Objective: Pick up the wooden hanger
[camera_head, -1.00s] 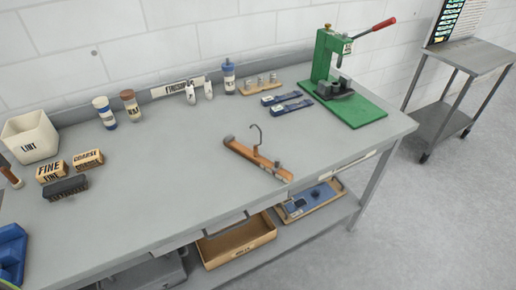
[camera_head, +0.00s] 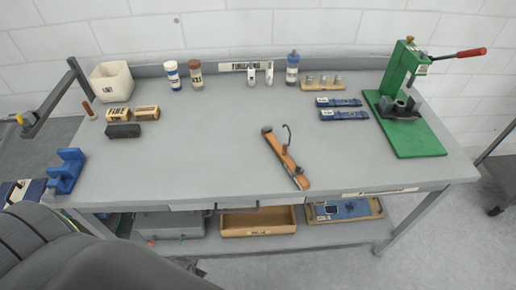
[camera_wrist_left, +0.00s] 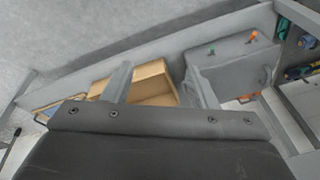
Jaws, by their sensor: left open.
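The wooden hanger (camera_head: 286,160) lies on the grey workbench (camera_head: 210,155), right of the middle. It is a slim brown bar, slanting from upper left to lower right, with a dark wire hook at its upper part. My left gripper (camera_wrist_left: 158,78) shows in the left wrist view with two grey fingers apart and nothing between them. That view looks down past the bench to its lower shelf, and the hanger is not in it. In the head view a dark part of my arm fills the lower left corner, with no fingers visible. My right gripper is in neither view.
A green press (camera_head: 407,95) stands at the right. Bottles, a white bin (camera_head: 112,82) and small blocks line the back and left. A blue holder (camera_head: 66,171) sits at the left edge. The bench around the hanger is clear. A wooden tray (camera_head: 258,221) lies on the lower shelf.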

